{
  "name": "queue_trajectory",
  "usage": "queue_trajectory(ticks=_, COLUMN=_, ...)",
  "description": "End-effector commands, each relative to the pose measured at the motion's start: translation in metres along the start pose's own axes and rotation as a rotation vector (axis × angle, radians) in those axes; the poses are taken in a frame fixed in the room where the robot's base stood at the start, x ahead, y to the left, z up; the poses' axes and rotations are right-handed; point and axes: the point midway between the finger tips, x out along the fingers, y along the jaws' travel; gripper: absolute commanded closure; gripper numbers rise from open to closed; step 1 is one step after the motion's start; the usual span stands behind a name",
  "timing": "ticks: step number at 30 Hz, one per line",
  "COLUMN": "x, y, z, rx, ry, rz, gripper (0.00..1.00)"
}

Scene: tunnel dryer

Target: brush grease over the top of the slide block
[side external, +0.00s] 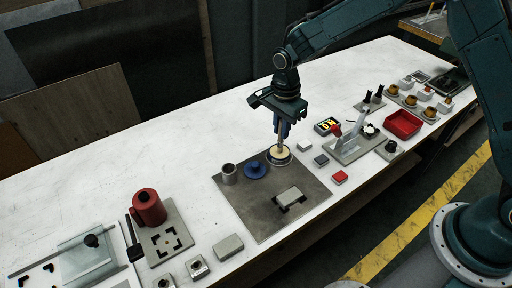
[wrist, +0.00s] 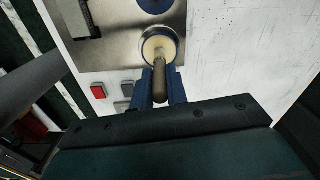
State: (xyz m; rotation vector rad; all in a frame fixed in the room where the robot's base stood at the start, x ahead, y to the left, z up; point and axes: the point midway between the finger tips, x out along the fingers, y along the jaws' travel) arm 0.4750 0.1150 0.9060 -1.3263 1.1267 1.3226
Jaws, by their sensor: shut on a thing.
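My gripper (side external: 282,126) is shut on the brush (wrist: 160,80), which has a brownish handle and points down. The brush's lower end is at the open grease tin (side external: 279,155), a round tin with a cream-coloured filling. The tin also shows in the wrist view (wrist: 154,49). Whether the bristles touch the grease is hidden. The slide block (side external: 289,195) is a light grey block on the metal plate (side external: 246,215), with black marks beside it. It lies in front of the tin, apart from the brush.
A blue round lid (side external: 256,170) and a grey cup (side external: 229,174) stand left of the tin. Small grey blocks, a red block (side external: 339,178) and a lever fixture (side external: 358,148) stand to the right. A red cylinder (side external: 148,207) is at the left. The back of the white table is clear.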

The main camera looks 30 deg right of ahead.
Motion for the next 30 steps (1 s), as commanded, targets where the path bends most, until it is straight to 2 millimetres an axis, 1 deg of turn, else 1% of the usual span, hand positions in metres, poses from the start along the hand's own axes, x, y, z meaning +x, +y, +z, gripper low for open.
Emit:
queue_trajectory(ticks=19, x=0.002, y=0.002, z=0.000, rx=0.000, ry=0.000, rz=0.006, gripper=1.00)
queue_trajectory(ticks=23, x=-0.003, y=0.002, z=0.000, rx=0.000, ry=0.000, rz=0.006, gripper=1.00)
queue_trajectory(ticks=30, x=-0.017, y=0.000, z=0.000, rx=0.000, ry=0.000, rz=0.002, gripper=1.00)
